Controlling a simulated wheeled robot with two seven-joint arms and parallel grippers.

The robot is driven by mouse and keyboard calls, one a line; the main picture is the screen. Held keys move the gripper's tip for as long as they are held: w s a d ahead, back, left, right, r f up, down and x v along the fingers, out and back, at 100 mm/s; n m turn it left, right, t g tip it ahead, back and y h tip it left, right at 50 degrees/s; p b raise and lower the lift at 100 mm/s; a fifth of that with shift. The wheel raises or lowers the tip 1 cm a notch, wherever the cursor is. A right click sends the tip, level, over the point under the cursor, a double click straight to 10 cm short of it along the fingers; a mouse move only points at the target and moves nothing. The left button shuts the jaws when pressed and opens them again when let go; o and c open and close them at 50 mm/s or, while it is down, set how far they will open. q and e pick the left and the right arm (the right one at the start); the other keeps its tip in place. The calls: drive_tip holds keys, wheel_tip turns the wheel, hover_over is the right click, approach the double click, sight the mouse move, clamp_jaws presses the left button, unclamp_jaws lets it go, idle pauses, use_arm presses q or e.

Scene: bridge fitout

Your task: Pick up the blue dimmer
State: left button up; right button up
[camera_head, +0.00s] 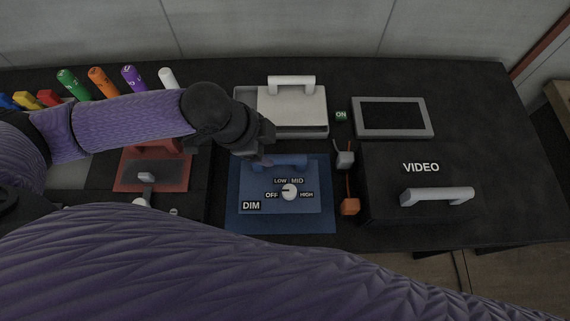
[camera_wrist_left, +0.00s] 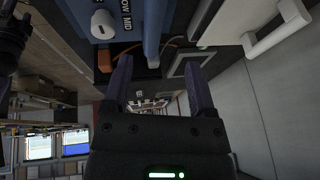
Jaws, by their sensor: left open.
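The blue dimmer (camera_head: 245,190) is a blue box labelled DIM on a blue mat (camera_head: 328,215). Its top has a white knob (camera_head: 289,191) marked OFF, LOW, MID and HIGH, and a blue bar handle (camera_head: 290,161) on the far side. My left gripper (camera_head: 264,151) is at the left end of this handle; whether it touches cannot be told. In the left wrist view the blue handle (camera_wrist_left: 152,32) lies beyond the open, empty fingers (camera_wrist_left: 157,68), with the dimmer's face and knob (camera_wrist_left: 103,24) at upper left. My right gripper is not in view.
A white-handled grey box (camera_head: 290,112) stands just behind. A black VIDEO box (camera_head: 385,205) with a light handle is to the right, a framed screen (camera_head: 392,117) behind it. Switches, one orange (camera_head: 349,206), stand between. The table's far right is clear.

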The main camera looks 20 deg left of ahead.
sight(279, 158)
use_arm(q)
drive_tip(key=f, duration=0.1)
drive_tip(key=d+f+b, duration=0.1)
drive_tip(key=f, duration=0.1)
drive_tip(key=b+x, duration=0.1)
drive_tip(key=x, duration=0.3)
drive_tip(key=shift+f+b, duration=0.35)
drive_tip(key=shift+b, duration=0.05)
drive_tip(key=shift+w+d+f, duration=0.1)
drive_tip(key=shift+d+f, duration=0.05)
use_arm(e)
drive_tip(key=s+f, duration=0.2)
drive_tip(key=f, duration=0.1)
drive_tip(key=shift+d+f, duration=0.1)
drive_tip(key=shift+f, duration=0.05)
use_arm(q)
clamp_jaws()
